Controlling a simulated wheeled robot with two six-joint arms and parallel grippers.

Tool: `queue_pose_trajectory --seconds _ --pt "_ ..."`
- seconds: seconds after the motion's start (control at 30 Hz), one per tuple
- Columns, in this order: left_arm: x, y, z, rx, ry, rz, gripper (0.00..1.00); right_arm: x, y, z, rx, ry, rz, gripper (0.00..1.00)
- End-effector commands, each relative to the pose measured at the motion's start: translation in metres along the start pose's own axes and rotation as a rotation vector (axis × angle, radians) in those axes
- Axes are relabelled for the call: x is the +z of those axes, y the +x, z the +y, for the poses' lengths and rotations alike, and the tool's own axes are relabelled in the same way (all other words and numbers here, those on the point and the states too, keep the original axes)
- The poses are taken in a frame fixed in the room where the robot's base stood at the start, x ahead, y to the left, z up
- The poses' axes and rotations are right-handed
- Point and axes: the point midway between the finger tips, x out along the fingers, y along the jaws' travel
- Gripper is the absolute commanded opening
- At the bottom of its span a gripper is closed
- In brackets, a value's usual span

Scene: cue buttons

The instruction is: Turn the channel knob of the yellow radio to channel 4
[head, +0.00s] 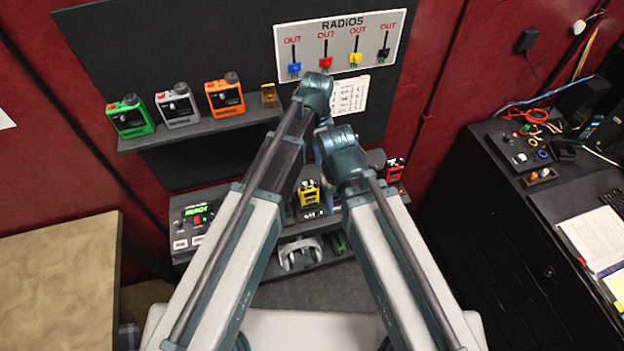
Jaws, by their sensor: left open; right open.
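The yellow radio (308,190) stands on the lower shelf, between my two arms. It is small in the head view and my arms cover part of its surroundings. Its channel knob is too small to read, so I cannot tell which channel it is on. My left arm (250,215) reaches up past the left of the radio, and my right arm (385,235) reaches up past its right. Both grippers are hidden behind the arm links, so their fingers and their distance from the radio do not show.
Green (130,117), white (178,105) and orange (225,96) radios stand on the upper shelf. A red radio (394,170) is right of my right arm. A RADIOS panel (340,42) with several sliders hangs above. A console (194,222) reads READY. A black desk (500,230) stands right.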

Motion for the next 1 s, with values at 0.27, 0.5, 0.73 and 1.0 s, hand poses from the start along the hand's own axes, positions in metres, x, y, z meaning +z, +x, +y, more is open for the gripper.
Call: queue_pose_trajectory --seconds 0.27,0.5,0.73,1.0 --pt "0.001 0.018 0.0 0.0 -0.002 0.0 0.5 -0.001 0.018 -0.002 0.0 -0.003 0.001 0.5" --pt "0.001 0.05 0.0 0.0 -0.003 0.0 0.5 -0.003 0.049 -0.004 0.001 -0.005 0.002 0.5" --pt "0.001 0.083 0.0 0.0 -0.003 0.0 0.5 -0.006 0.083 -0.008 0.001 -0.002 0.003 0.5" --pt "0.001 0.121 0.0 0.0 -0.003 0.0 0.5 -0.008 0.12 -0.011 0.002 -0.007 0.004 0.5"
